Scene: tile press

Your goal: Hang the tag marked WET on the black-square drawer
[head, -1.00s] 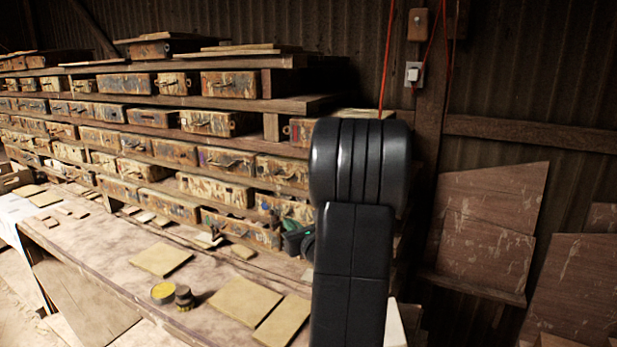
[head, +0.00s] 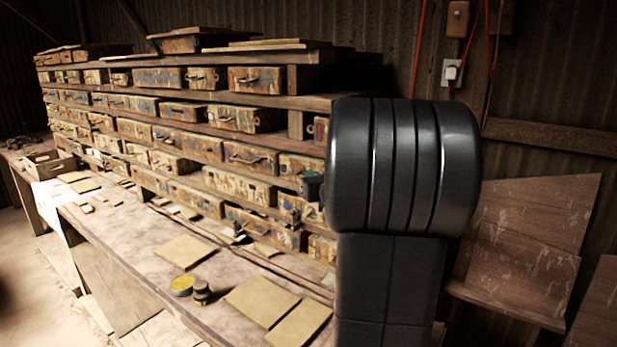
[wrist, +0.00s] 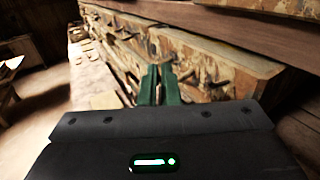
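My gripper (wrist: 159,70) shows in the wrist view as two green fingers with a narrow gap between them. I see nothing held in the gap. The fingers point along the fronts of the paint-stained drawers (wrist: 195,65). In the head view my own arm hides the gripper almost fully. The drawers (head: 248,119) sit in rows on a wooden rack, many with handles. Their markings are too small to read, so I cannot tell which one bears the black square. I cannot make out a tag marked WET in either view.
A long workbench (head: 150,225) runs along the rack. On it lie flat tiles (head: 185,251), a yellow tin (head: 182,285) and a small dark jar (head: 201,292). A wooden crate (head: 50,165) stands at the far left. Brown boards (head: 520,250) lean on the right wall.

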